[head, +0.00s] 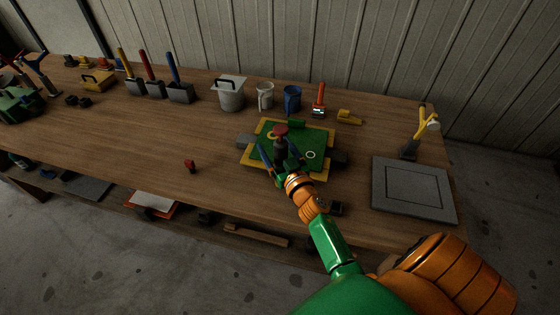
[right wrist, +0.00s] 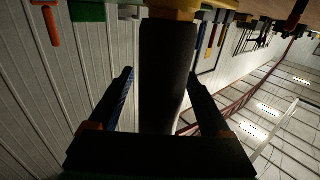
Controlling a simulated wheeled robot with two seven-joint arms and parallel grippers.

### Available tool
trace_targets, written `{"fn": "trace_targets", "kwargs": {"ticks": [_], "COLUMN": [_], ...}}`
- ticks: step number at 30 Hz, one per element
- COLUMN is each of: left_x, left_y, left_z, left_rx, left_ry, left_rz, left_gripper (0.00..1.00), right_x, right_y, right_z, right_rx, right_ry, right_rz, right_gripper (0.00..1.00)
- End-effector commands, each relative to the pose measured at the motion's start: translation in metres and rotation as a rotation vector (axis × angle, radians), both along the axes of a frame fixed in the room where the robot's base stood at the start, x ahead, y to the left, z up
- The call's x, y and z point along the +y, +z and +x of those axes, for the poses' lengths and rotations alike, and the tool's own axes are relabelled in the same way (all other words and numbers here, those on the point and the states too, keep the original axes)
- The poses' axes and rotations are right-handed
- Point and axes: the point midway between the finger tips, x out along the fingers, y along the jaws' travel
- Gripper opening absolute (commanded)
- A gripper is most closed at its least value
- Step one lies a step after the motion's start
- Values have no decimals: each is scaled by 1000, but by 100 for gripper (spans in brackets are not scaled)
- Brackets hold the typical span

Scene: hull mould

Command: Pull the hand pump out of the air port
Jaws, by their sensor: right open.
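The hand pump (head: 281,138) stands on the green mould with the yellow frame (head: 327,140), in the middle of the head view. It has a dark body and a red top. My right gripper (head: 279,160) is at the pump, its fingers open. In the right wrist view the dark pump body (right wrist: 165,60) lies between the two open fingers (right wrist: 162,78), with a gap visible on each side. The air port and the pump's lower end are hidden behind my gripper. My left gripper is not in view.
A grey plate (head: 413,190) and a yellow-handled tool (head: 424,125) are to the right. A bucket (head: 229,95), a white jug (head: 265,95) and a blue mug (head: 292,98) stand behind the mould. A small red-topped item (head: 190,166) is to the left, with bare wood around it.

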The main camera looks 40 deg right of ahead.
Motion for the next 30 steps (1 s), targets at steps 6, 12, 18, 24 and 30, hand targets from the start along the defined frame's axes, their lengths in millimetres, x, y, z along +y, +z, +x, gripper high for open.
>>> {"fn": "trace_targets", "kwargs": {"ticks": [6, 12, 18, 24, 30], "left_x": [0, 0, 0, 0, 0], "left_y": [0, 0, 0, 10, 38], "left_z": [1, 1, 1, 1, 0], "left_rx": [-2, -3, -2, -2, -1], "left_ry": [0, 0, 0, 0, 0], "left_rz": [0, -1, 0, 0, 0], "left_gripper": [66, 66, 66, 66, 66], "right_x": [0, 0, 0, 0, 7], "right_y": [0, 0, 1, 15, 60], "right_z": [0, 0, 0, 0, -16], "right_rx": [0, 0, -1, -3, -1], "right_ry": [0, 0, 0, 1, 3], "right_rz": [0, 1, 1, -3, -2], "right_gripper": [33, 0, 0, 0, 0]}}
